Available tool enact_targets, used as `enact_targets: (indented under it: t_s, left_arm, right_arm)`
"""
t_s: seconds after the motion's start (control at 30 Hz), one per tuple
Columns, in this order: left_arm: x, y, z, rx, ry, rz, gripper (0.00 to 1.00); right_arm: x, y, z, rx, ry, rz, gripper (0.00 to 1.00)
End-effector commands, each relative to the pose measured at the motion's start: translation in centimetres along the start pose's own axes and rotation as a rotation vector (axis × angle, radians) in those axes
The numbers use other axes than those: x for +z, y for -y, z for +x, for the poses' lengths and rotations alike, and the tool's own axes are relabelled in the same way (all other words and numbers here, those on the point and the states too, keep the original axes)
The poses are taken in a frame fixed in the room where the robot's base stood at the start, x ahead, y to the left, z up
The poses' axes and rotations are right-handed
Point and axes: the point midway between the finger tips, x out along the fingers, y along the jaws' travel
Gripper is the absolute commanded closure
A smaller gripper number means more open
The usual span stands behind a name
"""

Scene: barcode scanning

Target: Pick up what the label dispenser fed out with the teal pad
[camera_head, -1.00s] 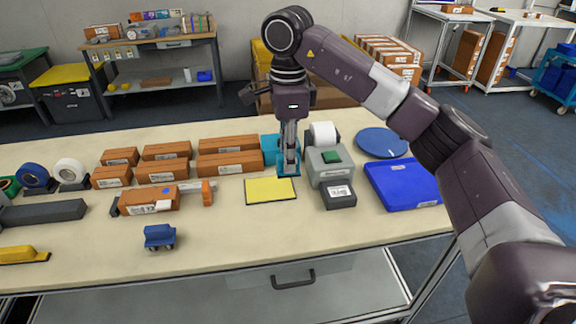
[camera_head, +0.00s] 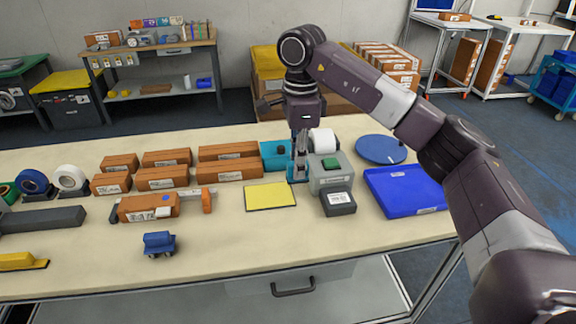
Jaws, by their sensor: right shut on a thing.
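The label dispenser (camera_head: 331,178) is a grey box with a white roll (camera_head: 323,142) behind it and a green top button. In front of it is a dark block (camera_head: 338,203) with a pale barcode-like patch on top, perhaps the fed-out label; I cannot tell if it is loose. My right gripper (camera_head: 301,152) points down just left of the dispenser. It is shut on the teal pad (camera_head: 298,178), which shows low at its fingertips, at or just above the table. The fingers partly hide the pad. My left gripper is not in view.
A teal block (camera_head: 275,155) stands behind and left of the gripper. A yellow mat (camera_head: 270,196) lies in front. Cartons (camera_head: 230,170) line the left. A blue tray (camera_head: 405,190) and blue disc (camera_head: 381,149) are to the right.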

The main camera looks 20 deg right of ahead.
Motion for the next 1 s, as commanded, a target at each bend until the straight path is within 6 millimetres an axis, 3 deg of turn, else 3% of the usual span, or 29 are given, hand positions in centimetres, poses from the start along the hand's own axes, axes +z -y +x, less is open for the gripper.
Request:
enact_targets:
  t_s: [0.03,0.2,0.4,0.6,1.0]
  left_arm:
    - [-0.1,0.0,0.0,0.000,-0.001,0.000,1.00]
    - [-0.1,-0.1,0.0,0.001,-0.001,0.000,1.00]
    - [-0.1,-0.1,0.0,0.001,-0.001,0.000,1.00]
    - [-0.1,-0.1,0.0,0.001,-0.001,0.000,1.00]
    - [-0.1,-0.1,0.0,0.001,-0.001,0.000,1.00]
  right_arm:
    - [-1.8,1.0,1.1,0.006,0.000,0.013,1.00]
    - [-7.4,3.8,4.2,0.004,0.003,0.012,1.00]
    - [-12.3,5.4,6.5,-0.006,-0.007,0.006,1.00]
    - [-13.8,5.8,7.6,-0.009,-0.013,0.000,1.00]
    - [-13.8,5.8,11.3,-0.009,-0.013,0.001,1.00]
